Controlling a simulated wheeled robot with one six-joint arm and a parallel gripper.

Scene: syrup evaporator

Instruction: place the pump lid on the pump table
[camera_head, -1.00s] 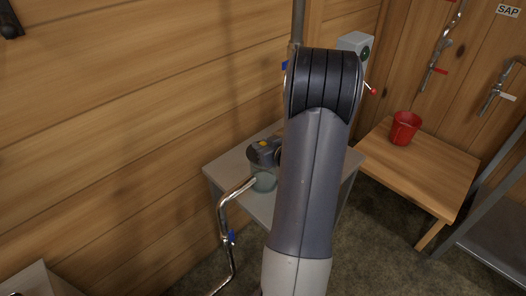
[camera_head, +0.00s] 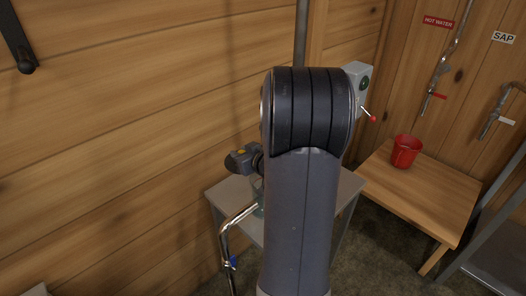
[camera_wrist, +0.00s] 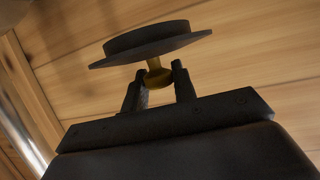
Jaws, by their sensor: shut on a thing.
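My gripper (camera_wrist: 159,72) is shut on the brass-coloured knob of the pump lid (camera_wrist: 155,40) in the wrist view. The lid is a dark round disc with a raised middle, tilted slightly in the picture and clear of any surface there. In the head view my arm hides most of the gripper area. A dark part with a yellow spot shows left of the arm, above the table; I cannot make out the lid there. The pump table (camera_head: 344,190) is a pale grey table against the wall. A glassy pump pot (camera_head: 258,208) on it is mostly hidden by my arm.
A bent metal pipe (camera_head: 225,237) with a blue valve rises at the table's left front. A grey switch box (camera_head: 357,80) with a red-tipped lever is behind. A wooden bench (camera_head: 425,190) with a red cup (camera_head: 405,151) stands right. The table's right side looks bare.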

